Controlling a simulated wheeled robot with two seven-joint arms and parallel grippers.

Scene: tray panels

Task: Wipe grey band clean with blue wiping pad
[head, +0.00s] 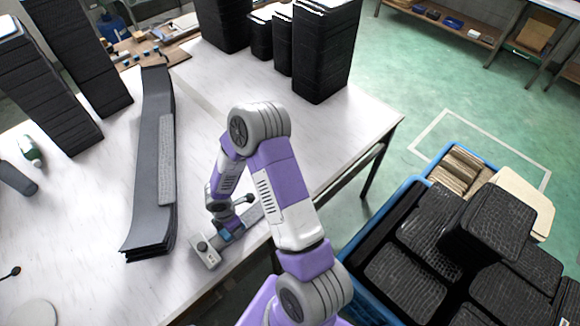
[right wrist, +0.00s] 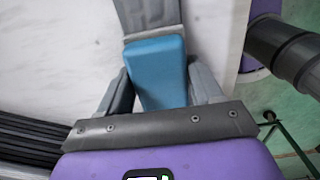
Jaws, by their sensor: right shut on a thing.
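My right gripper (head: 227,238) is low over the white table near its front edge. In the right wrist view my right gripper (right wrist: 160,82) is shut on the blue wiping pad (right wrist: 157,65), with one finger on each side of it. A little of the blue pad (head: 228,235) also shows in the head view. The grey band (right wrist: 148,14) runs out from beyond the pad's far end, in line with it. In the head view a short part of the grey band (head: 252,214) shows beside my arm. The pad hides the rest. I cannot tell whether pad and band touch. My left gripper is not in view.
A stack of long dark grey strips (head: 148,150) lies left of the gripper. Tall black stacks (head: 325,50) stand at the back of the table (head: 215,95). A blue crate (head: 362,235) of black textured panels is at right. A green bottle (head: 32,150) is at far left.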

